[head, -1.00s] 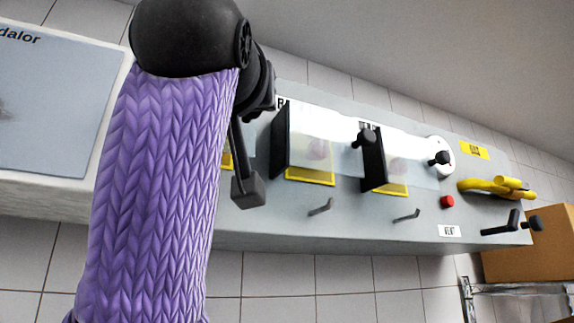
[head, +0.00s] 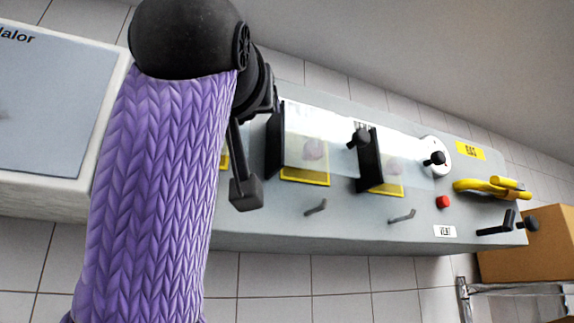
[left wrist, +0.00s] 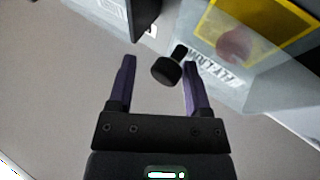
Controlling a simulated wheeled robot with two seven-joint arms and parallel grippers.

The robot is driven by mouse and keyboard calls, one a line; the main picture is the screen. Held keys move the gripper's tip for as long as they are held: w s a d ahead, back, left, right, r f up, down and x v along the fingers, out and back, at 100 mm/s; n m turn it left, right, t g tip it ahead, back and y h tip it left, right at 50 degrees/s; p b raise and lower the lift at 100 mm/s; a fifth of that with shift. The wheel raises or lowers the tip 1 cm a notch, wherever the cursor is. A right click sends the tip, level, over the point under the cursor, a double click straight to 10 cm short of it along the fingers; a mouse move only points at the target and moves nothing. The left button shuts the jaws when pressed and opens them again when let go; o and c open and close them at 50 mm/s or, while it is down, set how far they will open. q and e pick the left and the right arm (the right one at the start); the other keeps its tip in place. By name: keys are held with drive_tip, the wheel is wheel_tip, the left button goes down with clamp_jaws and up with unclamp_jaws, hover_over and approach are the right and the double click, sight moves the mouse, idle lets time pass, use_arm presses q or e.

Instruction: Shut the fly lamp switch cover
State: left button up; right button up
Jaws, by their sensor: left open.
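The fly lamp switch cover (left wrist: 222,85) is a clear panel in the left wrist view, with the FLY LAMP lettering by it. Its black knob (left wrist: 165,71) sits on a short stem. A yellow-framed switch base (left wrist: 288,38) with a reddish round part shows at the upper right. My left gripper (left wrist: 159,63) is open, with the knob showing between its two fingers near their tips; contact cannot be told. In the head view my purple-sleeved left arm hides most of this area. My right gripper is not in view.
In the head view, two more clear covers with black end plates (head: 275,140) (head: 369,160) and knobs (head: 359,138) stand along the grey console (head: 340,225). A red button (head: 443,202), a yellow handle (head: 490,187) and a black lever (head: 497,224) lie farther right. A cardboard box (head: 530,258) stands beyond.

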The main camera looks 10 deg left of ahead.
use_arm(q)
drive_tip(key=shift+w+a, duration=0.1)
drive_tip(key=b+v, duration=0.5)
drive_tip(key=v, duration=0.5)
drive_tip(key=shift+b, duration=0.35)
